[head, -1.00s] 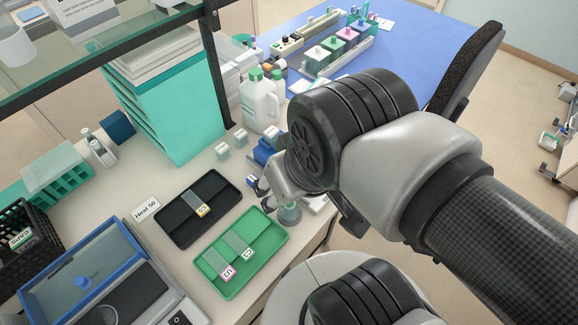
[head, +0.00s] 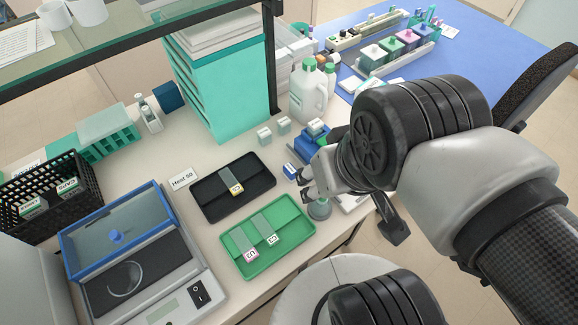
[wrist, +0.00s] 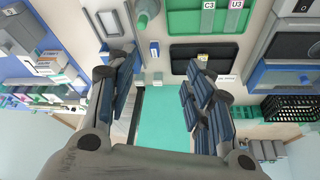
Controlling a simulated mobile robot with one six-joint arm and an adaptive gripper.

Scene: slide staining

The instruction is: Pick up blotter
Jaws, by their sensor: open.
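I cannot tell for sure which thing is the blotter. A small blue block with a white face (head: 289,172) lies on the bench just right of the black tray; it also shows in the wrist view (wrist: 154,49). A round grey-green container (head: 319,209) stands below my gripper, near the green tray.
The black tray (head: 212,202) holds a slide, and the green tray (head: 285,255) holds slides. A white jug (head: 307,95) and small pale cubes (head: 264,135) stand behind. A balance (head: 160,290), black basket (head: 60,200) and teal drawer tower (head: 222,95) stand left.

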